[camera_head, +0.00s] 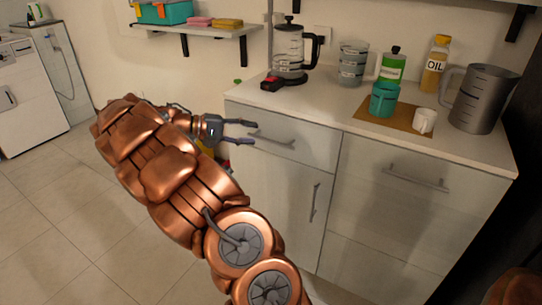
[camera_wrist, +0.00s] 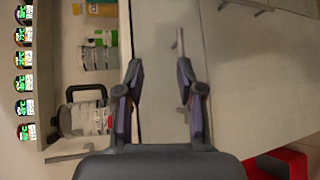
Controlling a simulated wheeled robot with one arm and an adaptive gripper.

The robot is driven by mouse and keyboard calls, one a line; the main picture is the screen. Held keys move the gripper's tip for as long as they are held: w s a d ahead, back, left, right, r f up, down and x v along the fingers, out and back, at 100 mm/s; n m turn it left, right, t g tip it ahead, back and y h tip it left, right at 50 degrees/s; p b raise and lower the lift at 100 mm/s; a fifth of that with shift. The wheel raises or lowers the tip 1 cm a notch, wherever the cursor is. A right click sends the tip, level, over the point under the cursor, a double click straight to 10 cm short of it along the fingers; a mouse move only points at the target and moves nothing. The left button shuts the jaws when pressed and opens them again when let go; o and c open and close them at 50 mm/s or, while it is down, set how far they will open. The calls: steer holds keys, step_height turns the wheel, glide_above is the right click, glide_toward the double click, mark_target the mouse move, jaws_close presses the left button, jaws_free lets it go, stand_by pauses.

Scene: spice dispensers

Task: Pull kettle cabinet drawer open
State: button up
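The kettle (camera_head: 289,50) stands on the left end of the white cabinet's counter. Below it is the top left drawer (camera_head: 312,147), which looks shut and flush with the cabinet front. Its thin metal bar handle (camera_head: 272,139) runs across the upper part of the front. My gripper (camera_head: 251,132) is open and empty, close to the left end of this handle. In the wrist view my open fingers (camera_wrist: 159,75) point at the drawer front, and the handle (camera_wrist: 181,70) shows near the right finger's tip. I cannot tell whether a finger touches it.
A door with an upright handle (camera_head: 315,202) lies below the drawer, and a wider drawer (camera_head: 410,188) lies to its right. The counter holds an oil bottle (camera_head: 434,68), a metal pitcher (camera_head: 482,98) and cups. The tiled floor (camera_head: 60,215) at left is clear.

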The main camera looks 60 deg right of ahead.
steer(key=h+b, duration=0.1)
steer(key=b, duration=0.2)
glide_toward(269, 141)
steer(key=s+d+f, duration=0.1)
steer(key=s+d, duration=0.1)
steer(key=shift+g, duration=0.4)
steer(key=shift+w+b+x, duration=0.2)
steer(key=shift+b+x, duration=0.55)
steer(key=shift+x, duration=3.15)
steer(key=shift+d, duration=0.2)
jaws_close()
